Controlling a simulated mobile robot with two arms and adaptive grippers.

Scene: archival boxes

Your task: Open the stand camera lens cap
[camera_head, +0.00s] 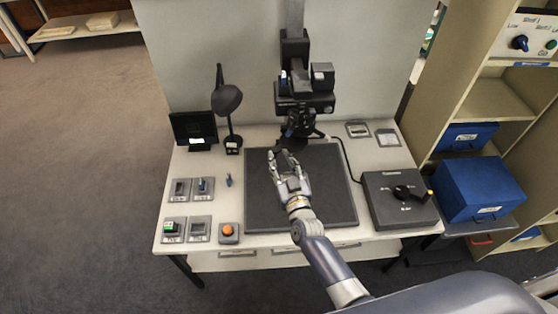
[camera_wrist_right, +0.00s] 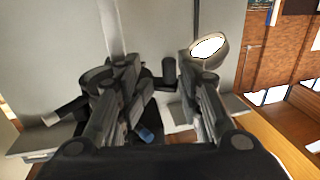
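The stand camera (camera_head: 304,95) is a black device on a grey column at the back of the table. Its lower end reaches down close to the dark mat. I cannot make out the lens cap clearly. My right gripper (camera_head: 281,156) is over the back part of the mat, just in front of and below the camera, with its fingers apart. In the right wrist view the two fingers of the gripper (camera_wrist_right: 163,95) are spread, with dark camera parts behind and between them. I see nothing held. My left gripper is not in view.
A dark mat (camera_head: 260,205) covers the table's middle. A desk lamp (camera_head: 228,100) and small screen (camera_head: 194,130) stand at left, with switches and an orange button (camera_head: 228,231) in front. A black control box (camera_head: 385,205) is at right, beside shelves with blue boxes (camera_head: 482,188).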

